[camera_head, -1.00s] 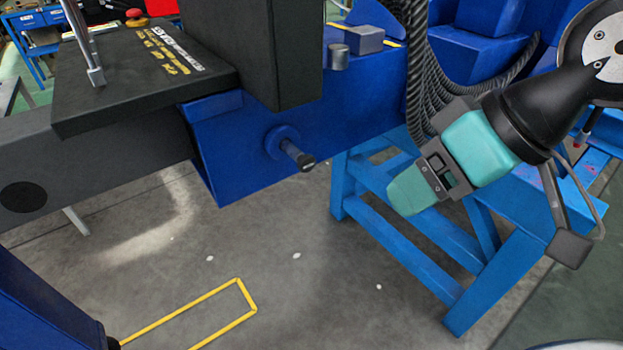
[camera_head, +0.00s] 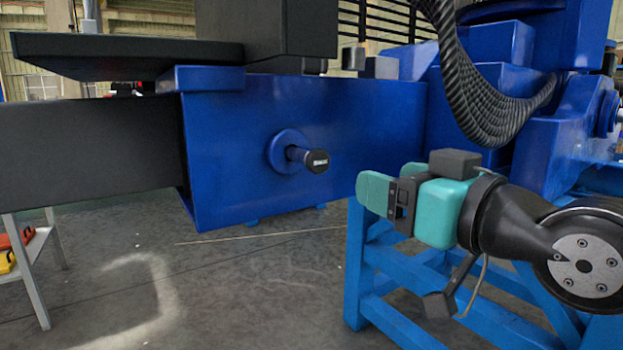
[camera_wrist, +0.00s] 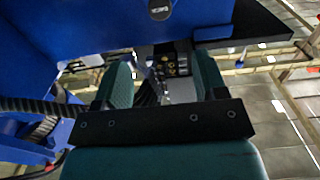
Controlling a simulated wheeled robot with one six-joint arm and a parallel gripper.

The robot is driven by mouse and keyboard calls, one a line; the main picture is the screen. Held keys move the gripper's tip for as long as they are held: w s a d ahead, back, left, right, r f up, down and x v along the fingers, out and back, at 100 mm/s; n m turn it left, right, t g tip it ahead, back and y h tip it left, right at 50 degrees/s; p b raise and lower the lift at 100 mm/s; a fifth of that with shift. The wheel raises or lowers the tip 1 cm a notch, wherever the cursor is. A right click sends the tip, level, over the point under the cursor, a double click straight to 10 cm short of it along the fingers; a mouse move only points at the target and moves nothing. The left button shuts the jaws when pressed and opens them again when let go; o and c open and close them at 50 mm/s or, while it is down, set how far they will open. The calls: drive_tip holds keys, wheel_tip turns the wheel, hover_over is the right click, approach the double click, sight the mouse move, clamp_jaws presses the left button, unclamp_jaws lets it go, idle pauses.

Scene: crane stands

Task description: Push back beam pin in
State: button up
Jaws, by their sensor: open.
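The beam pin (camera_head: 308,158) is a short dark cylinder with a black end cap. It sticks out of a round blue collar (camera_head: 285,150) on the side of the blue beam (camera_head: 225,185). In the wrist view, the black end of the pin (camera_wrist: 160,10) shows at the top edge, beyond the fingertips. My gripper (camera_head: 376,192) has teal fingers and is right of the pin and a little lower, apart from it, pointing left. In the wrist view my gripper (camera_wrist: 163,72) is open, with nothing between its fingers. How deep the pin sits inside the beam is hidden.
A blue stand (camera_head: 358,270) is below and behind my gripper. A dark plate (camera_head: 120,55) and a dark block (camera_head: 265,28) sit on top of the beam. A ribbed black hose (camera_head: 470,105) hangs at the right. The space directly in front of the pin looks clear.

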sight(321, 156)
drive_tip(key=p+x, duration=0.5)
drive_tip(key=p, duration=0.2)
drive_tip(key=p+x, duration=0.5)
drive_tip(key=p, duration=0.3)
drive_tip(key=p+x, duration=0.5)
drive_tip(key=p, duration=0.2)
drive_tip(key=shift+w+a+r, duration=0.2)
drive_tip(key=shift+a+r, duration=0.05)
drive_tip(key=shift+r, duration=0.1)
drive_tip(key=shift+w+a+f+p, duration=0.3)
drive_tip(key=shift+w+a+p, duration=0.1)
drive_tip(key=shift+w+p, duration=0.35)
drive_tip(key=shift+s, duration=0.1)
